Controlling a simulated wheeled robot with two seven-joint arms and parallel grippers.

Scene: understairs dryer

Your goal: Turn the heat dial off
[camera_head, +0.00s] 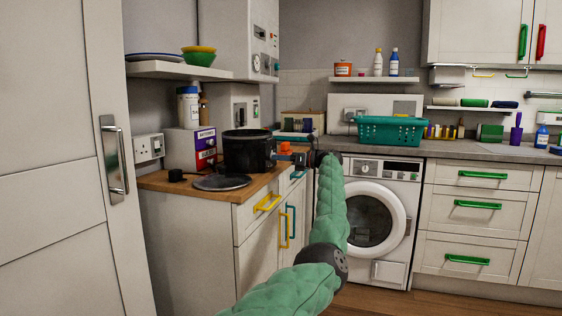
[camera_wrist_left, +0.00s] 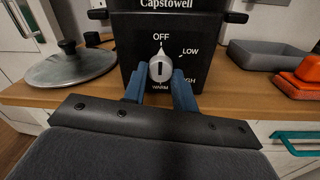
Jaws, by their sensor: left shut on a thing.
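The black slow cooker (camera_head: 246,155) stands on the wooden counter in the head view. Its front panel fills the top of the left wrist view. The heat dial (camera_wrist_left: 160,68) is a pale round knob on that panel, with OFF above it, LOW and HIGH to its right and WARM below. Its mark stands about vertical; I cannot tell which end is the pointer. My left gripper (camera_wrist_left: 160,82) has its blue fingers on both sides of the dial and is shut on it. In the head view the left gripper (camera_head: 279,157) is at the cooker's front. My right gripper is out of view.
A round lid (camera_wrist_left: 70,67) lies on the counter left of the cooker. The counter's front edge (camera_wrist_left: 225,105) runs under my gripper. A washing machine (camera_head: 378,210) stands beyond my arm.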

